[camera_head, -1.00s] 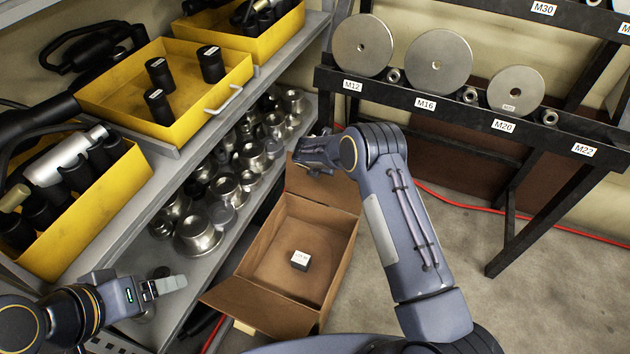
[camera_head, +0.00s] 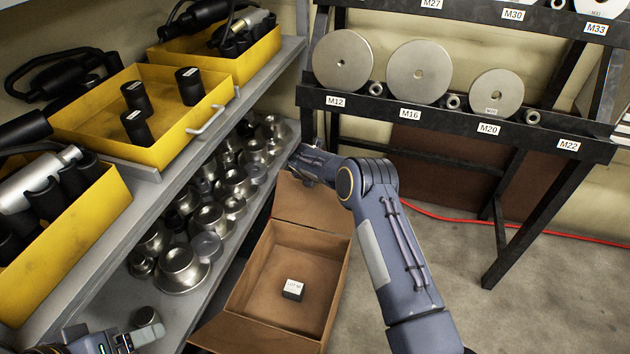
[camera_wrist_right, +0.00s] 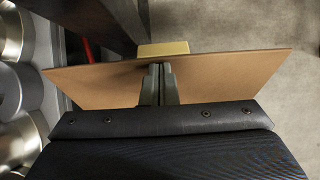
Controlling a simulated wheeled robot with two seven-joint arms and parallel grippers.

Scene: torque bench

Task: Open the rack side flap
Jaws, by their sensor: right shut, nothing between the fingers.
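An open cardboard box (camera_head: 335,290) stands on the floor between the shelf and the black rack. Its far flap (camera_head: 312,205), on the rack side, leans up and outward from the box edge. The near flap (camera_head: 255,337) is folded outward. My right gripper (camera_head: 308,160) is at the top of the far flap; its fingertips are hard to make out in the head view. In the right wrist view my right gripper (camera_wrist_right: 160,72) is shut and empty, in front of the brown flap (camera_wrist_right: 220,75); contact is unclear. My left gripper (camera_head: 138,338) is at the bottom left, partly cut off.
A small labelled block (camera_head: 292,289) lies in the box. The black rack (camera_head: 420,108) with metal discs stands behind. The grey shelf (camera_head: 145,312) at left holds metal sockets and yellow bins (camera_head: 150,110). A red cable (camera_head: 440,215) lies on the floor.

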